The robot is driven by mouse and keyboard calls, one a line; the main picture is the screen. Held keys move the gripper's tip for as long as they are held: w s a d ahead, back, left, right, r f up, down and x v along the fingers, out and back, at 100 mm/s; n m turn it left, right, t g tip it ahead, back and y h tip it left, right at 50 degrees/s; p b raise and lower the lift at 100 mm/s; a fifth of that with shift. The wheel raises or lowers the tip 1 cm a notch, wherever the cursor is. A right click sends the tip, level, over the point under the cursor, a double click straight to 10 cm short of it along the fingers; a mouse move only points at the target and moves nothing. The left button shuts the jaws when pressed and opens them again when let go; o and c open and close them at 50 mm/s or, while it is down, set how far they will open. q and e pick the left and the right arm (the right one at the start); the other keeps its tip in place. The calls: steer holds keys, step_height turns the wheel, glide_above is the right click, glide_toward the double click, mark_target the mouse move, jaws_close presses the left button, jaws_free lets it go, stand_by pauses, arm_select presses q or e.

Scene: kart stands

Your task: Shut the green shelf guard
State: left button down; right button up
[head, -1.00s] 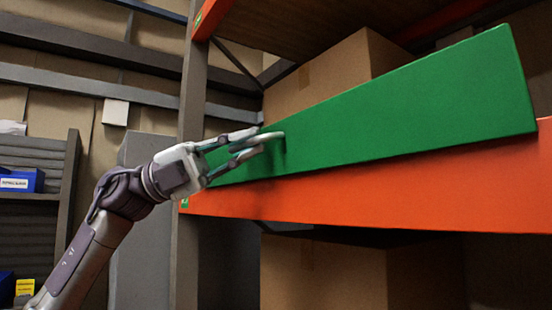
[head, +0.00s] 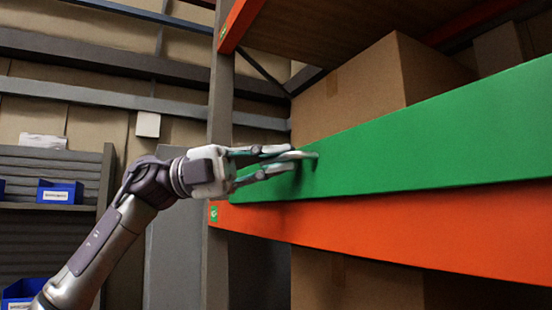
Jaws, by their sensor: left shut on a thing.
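The green shelf guard (head: 430,143) is a long flat panel that runs along the front of the shelf, just above the orange beam (head: 400,229). A pale handle (head: 300,155) sticks out near its left end. My left gripper (head: 287,160) comes in from the left, with its fingers at the handle, and is shut on it. The fingers partly cover the handle and the panel's left end. My right gripper is not in view.
A cardboard box (head: 365,85) stands behind the guard, and more cardboard is below the beam. A grey upright post (head: 219,100) is at the shelf's left end. Blue bins (head: 60,192) sit on a rack at the far left.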

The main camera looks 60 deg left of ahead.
arm_select(q)
steer(key=c, duration=1.5)
jaws_free()
steer(key=shift+w, duration=0.1)
steer(key=shift+s+a, duration=0.4)
steer(key=v, duration=1.1)
steer(key=shift+f, duration=0.15)
steer(key=shift+w, duration=0.1)
